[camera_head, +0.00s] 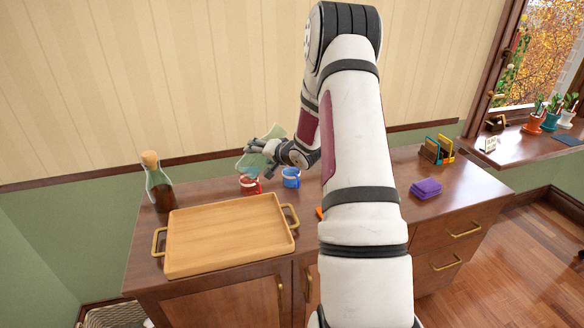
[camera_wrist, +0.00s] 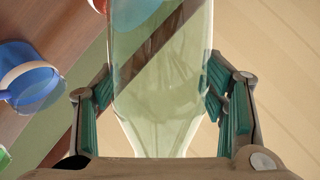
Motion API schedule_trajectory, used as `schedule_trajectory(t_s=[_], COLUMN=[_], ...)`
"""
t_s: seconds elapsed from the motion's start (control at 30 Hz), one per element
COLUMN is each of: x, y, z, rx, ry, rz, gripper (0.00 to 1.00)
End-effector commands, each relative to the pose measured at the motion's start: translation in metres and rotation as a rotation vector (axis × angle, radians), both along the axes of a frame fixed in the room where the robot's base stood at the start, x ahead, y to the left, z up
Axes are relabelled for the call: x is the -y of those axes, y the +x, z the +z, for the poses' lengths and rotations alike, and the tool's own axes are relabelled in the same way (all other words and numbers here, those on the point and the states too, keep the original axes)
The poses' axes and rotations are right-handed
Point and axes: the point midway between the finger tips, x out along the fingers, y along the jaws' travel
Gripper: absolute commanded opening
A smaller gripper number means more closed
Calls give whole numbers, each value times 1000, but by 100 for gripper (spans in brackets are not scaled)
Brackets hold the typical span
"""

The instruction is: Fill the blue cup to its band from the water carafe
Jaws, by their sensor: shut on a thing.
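My gripper (camera_head: 262,150) is shut on the pale greenish glass carafe (camera_head: 268,136) and holds it tilted above the cabinet top, over the red cup. In the wrist view the carafe (camera_wrist: 160,85) sits between the two green-padded fingers; its water level is unclear. The blue cup (camera_head: 291,178) stands upright on the cabinet, right of the carafe and apart from it. In the wrist view the blue cup (camera_wrist: 35,80) is at the left; I cannot make out how full it is.
A red cup (camera_head: 249,185) stands left of the blue cup. A wooden tray (camera_head: 230,235) with brass handles lies in front. A corked bottle (camera_head: 159,187) with dark liquid stands behind it. Purple cloths (camera_head: 426,188) and a file holder (camera_head: 437,150) are right. My arm hides the middle.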

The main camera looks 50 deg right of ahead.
Motion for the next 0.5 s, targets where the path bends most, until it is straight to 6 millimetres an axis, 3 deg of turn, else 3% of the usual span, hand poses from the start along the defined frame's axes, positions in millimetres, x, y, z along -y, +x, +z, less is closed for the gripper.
schedule_trajectory(t_s=[0.5], x=[1], y=[4], z=[7], rx=[-102], ry=[-374], rz=[1], gripper=[4])
